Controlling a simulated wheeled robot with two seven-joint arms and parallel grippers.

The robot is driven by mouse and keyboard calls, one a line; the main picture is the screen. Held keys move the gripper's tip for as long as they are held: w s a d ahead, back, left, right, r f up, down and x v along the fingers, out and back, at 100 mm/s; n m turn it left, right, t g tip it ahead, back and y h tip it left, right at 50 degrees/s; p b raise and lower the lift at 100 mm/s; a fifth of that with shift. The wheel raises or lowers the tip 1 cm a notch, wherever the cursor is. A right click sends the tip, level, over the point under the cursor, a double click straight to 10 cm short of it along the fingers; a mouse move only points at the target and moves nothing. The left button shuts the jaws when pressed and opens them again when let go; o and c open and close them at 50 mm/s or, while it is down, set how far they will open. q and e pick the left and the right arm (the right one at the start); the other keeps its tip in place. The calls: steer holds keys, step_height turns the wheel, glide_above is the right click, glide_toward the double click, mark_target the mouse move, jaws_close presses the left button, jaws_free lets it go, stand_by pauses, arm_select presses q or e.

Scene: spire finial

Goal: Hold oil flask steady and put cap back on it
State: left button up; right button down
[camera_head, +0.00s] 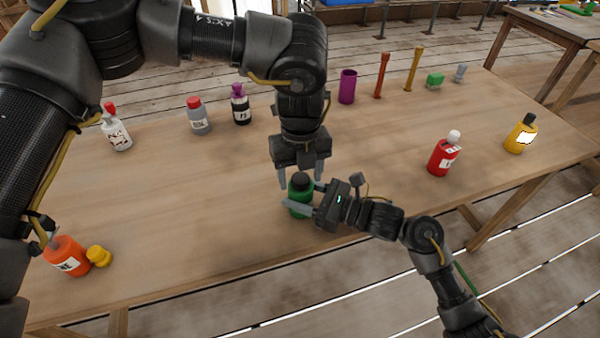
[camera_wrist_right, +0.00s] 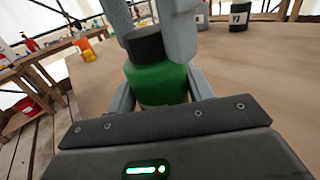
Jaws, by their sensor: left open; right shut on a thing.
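A green flask (camera_head: 298,198) stands upright near the table's front edge, with a black cap (camera_head: 300,179) at its top. My right gripper (camera_head: 303,196) comes in from the right and is shut on the flask's body. In the right wrist view, the green flask (camera_wrist_right: 158,82) sits between the right fingers, with the black cap (camera_wrist_right: 144,45) on top. My left gripper (camera_head: 301,177) points down from above. Its open fingers are on either side of the cap, and I cannot tell whether they touch it. The left fingers also show in the right wrist view (camera_wrist_right: 150,35).
Red (camera_head: 443,156) and yellow (camera_head: 520,135) bottles stand at the right. Several bottles and a purple cup (camera_head: 348,87) line the back.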

arm_select(q)
steer(key=shift+r, duration=0.1)
step_height(320, 180, up, 12)
stand_by(0.5)
arm_select(e)
steer(key=c, duration=0.5)
jaws_free()
steer(key=shift+s+d+f, duration=0.15)
steer(key=shift+s+d, duration=0.05)
steer(key=shift+d, duration=0.35)
steer(key=b+v, duration=0.2)
steer(key=v, duration=0.6)
steer(key=shift+s+d, duration=0.1)
steer(key=shift+d, duration=0.15)
arm_select(q)
steer(key=shift+f, duration=1.35)
arm_select(e)
steer(key=shift+s+d, duration=0.25)
steer(key=shift+d, duration=0.25)
